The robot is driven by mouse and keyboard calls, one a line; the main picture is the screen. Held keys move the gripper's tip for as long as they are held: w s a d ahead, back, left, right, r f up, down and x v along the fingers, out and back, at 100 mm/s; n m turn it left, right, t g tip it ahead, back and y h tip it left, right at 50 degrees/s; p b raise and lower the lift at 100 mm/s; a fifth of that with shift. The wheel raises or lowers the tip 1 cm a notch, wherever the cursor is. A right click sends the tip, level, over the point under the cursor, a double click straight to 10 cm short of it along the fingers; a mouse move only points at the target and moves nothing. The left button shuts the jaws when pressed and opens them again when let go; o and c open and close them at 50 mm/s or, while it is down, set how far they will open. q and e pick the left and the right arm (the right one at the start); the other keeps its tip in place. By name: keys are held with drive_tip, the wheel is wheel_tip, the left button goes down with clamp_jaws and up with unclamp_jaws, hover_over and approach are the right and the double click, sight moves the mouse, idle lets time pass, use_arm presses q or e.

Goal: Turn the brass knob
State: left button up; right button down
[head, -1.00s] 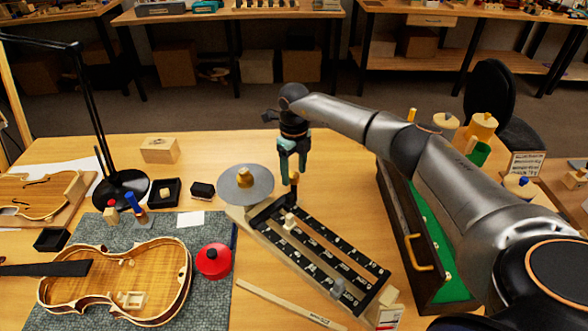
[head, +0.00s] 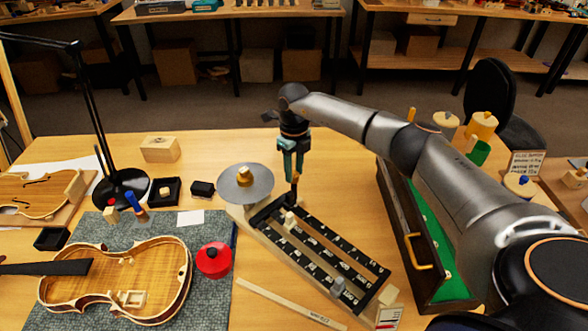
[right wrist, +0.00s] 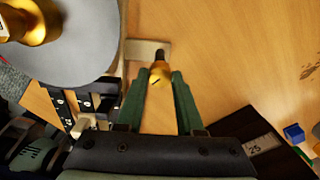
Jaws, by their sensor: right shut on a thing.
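My right gripper (head: 293,178) points straight down over the far end of that frame. Its green fingers (right wrist: 161,84) are shut on the brass knob, one on each side, in the right wrist view. In the head view the fingers hide most of the knob. My left gripper is not in view.
A grey disc (head: 262,185) with a larger brass piece (head: 241,175) stands just left of the gripper. A green-lined case (head: 407,235) is on the right. A violin body (head: 165,285) and red round object (head: 213,260) lie on the left mat.

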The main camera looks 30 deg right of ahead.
drive_tip(key=shift+n, duration=0.4)
drive_tip(key=shift+n+b, duration=0.75)
drive_tip(key=shift+n, duration=0.15)
drive_tip(key=n+b, duration=0.1)
drive_tip(key=n, duration=0.1)
drive_tip(key=shift+n, duration=0.4)
drive_tip(key=n+b, duration=0.1)
drive_tip(key=n, duration=0.2)
drive_tip(key=shift+n+b, duration=0.4)
drive_tip(key=shift+n, duration=1.3)
drive_tip(key=c, duration=0.5)
unclamp_jaws()
drive_tip(key=shift+c, duration=0.2)
